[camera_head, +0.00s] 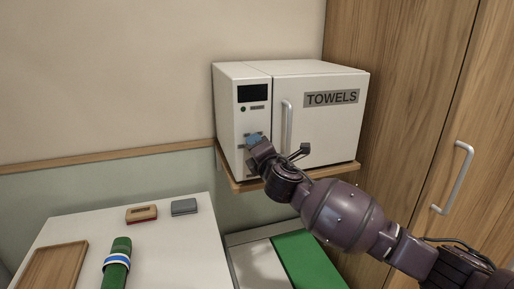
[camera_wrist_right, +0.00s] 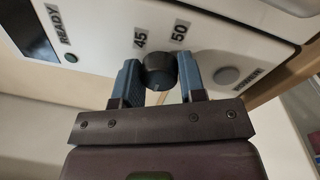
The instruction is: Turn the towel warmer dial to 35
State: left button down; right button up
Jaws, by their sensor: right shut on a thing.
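The white towel warmer (camera_head: 315,120) stands on a wooden wall shelf. Its dark round dial (camera_wrist_right: 157,68) is on the front panel, with the numbers 45 and 50 printed beside it in the right wrist view. My right gripper (camera_head: 254,139) is at this panel, and its blue fingers (camera_wrist_right: 160,82) are shut on the dial, one on each side. In the head view the gripper hides the dial. I cannot read which number the dial points at; 35 is not visible. My left gripper is not in view.
The warmer has a dark display (camera_head: 252,92), a door handle (camera_head: 287,125) near my wrist, and a READY light (camera_wrist_right: 71,58). A white table (camera_head: 80,222) at lower left holds a wooden tray (camera_head: 55,268), a green rolled item (camera_head: 117,262) and two small blocks. A wooden cabinet is at right.

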jog(key=shift+n, duration=2)
jog(key=o, duration=0.9)
jog(key=b+v, duration=0.1)
jog(key=v, duration=1)
jog(key=shift+w+d+r+b, duration=0.1)
jog(key=shift+b, duration=0.2)
jog(key=shift+y, duration=0.3)
